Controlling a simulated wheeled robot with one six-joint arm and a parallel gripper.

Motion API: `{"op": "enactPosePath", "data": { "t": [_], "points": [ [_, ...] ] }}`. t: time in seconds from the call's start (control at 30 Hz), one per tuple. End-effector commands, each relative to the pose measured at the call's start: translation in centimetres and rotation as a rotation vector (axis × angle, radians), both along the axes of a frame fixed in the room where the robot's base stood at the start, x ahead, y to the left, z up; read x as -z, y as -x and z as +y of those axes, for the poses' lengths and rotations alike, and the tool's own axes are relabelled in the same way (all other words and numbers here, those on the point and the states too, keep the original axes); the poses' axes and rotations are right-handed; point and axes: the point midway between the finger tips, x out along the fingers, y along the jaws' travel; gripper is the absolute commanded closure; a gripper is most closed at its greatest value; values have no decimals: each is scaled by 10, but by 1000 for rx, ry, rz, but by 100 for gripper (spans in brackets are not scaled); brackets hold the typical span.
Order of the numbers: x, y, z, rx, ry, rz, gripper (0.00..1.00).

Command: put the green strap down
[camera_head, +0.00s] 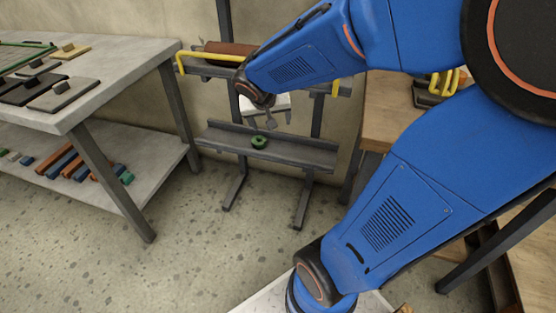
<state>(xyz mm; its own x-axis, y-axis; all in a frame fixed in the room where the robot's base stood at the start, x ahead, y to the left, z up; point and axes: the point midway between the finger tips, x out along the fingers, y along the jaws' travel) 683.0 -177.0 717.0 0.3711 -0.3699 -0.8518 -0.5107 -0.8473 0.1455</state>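A small coiled green strap (259,142) rests on the lower ledge of the dark grey rack (310,153), near the middle. My gripper (273,119) is small in the head view, just above and slightly right of the green strap, in front of a white panel. A gap shows between the grey fingers and the strap, so the strap does not look held. The fingers are too small to tell whether they are open or shut.
A brown roll (229,48) lies on the rack's upper part between yellow arms (209,57). A grey table (110,75) at left holds dark plates and a long green bar (24,45). Its lower shelf holds several coloured bars. A wooden table (388,112) stands right. Speckled floor is free in front.

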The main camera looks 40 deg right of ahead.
Motion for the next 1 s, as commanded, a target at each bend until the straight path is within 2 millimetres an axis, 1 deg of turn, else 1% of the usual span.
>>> {"op": "enactPosePath", "data": {
  "t": [0.03, 0.2, 0.37, 0.5, 0.6, 0.7, 0.8, 1.0],
  "points": [
    [-8, 15, 5, -20, -6, 4, 26],
    [-24, 62, 25, -112, -37, 41, 26],
    [-35, 105, 48, -223, -77, 64, 26],
    [-40, 142, 70, -335, -115, 77, 26],
    [-43, 163, 85, -412, -140, 78, 26],
    [-44, 179, 97, -475, -157, 79, 26],
    [-44, 189, 104, -515, -169, 79, 26],
    [-45, 193, 108, -538, -173, 78, 26]
  ]
}}
